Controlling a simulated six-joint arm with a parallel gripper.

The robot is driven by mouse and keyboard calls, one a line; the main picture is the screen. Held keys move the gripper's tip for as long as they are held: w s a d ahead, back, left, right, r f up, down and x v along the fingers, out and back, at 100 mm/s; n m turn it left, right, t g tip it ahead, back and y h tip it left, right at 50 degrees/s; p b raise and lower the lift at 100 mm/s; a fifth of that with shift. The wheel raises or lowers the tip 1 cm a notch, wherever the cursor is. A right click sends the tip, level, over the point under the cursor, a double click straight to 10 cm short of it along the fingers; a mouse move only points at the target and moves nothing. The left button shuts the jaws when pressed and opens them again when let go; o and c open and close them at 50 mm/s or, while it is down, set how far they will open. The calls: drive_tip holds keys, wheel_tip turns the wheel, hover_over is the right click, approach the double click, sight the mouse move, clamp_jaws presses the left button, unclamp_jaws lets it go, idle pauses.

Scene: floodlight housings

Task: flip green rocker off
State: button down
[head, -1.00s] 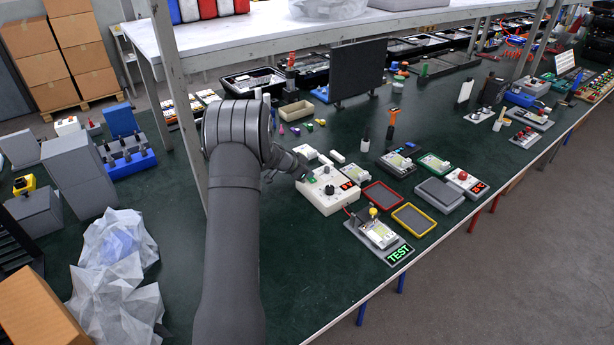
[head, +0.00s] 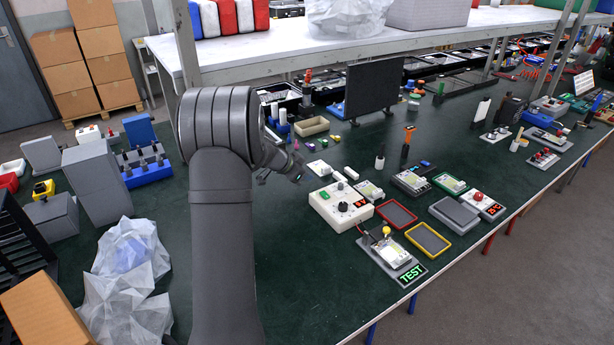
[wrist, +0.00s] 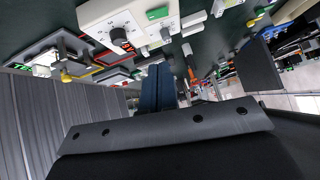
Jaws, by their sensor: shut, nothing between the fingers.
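The white control box (head: 331,217) stands on the green bench, with a black knob (head: 343,207) and a red display on top. It also shows in the wrist view (wrist: 100,14), upper middle, with its black knob (wrist: 119,36). A green rocker (wrist: 157,13) shows on the box there; I cannot tell which way it is tipped. My gripper (head: 300,174) is up and to the left of the box in the head view, apart from it. Its dark blue fingers (wrist: 158,85) are shut together and empty in the wrist view.
A red-rimmed tray (head: 396,214) and a yellow-rimmed tray (head: 428,240) lie right of the box. The TEST fixture (head: 393,254) stands in front. A dark upright panel (head: 372,89) and a shelf (head: 300,40) are behind. Bare bench lies front left of the box.

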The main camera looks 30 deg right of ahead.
drive_tip(key=shift+f, duration=0.1)
wheel_tip(320, 180, down, 5)
drive_tip(key=w+a+h, duration=0.2)
drive_tip(key=a+h, duration=0.1)
drive_tip(key=h, duration=0.3)
drive_tip(key=shift+w, duration=0.1)
hover_over(317, 198)
drive_tip(key=shift+s+a+f+m+g, duration=0.1)
drive_tip(key=shift+s+f+m+g, duration=0.1)
drive_tip(key=shift+f, duration=0.4)
drive_tip(key=shift+s+f+m+g, duration=0.1)
drive_tip(key=shift+f+g, duration=0.1)
drive_tip(key=shift+f, duration=0.4)
drive_tip(key=shift+w+f, duration=0.25)
drive_tip(key=shift+f, duration=0.9)
drive_tip(key=shift+w+d+f, duration=0.1)
drive_tip(key=shift+d+f, duration=0.1)
drive_tip(key=shift+f, duration=0.7)
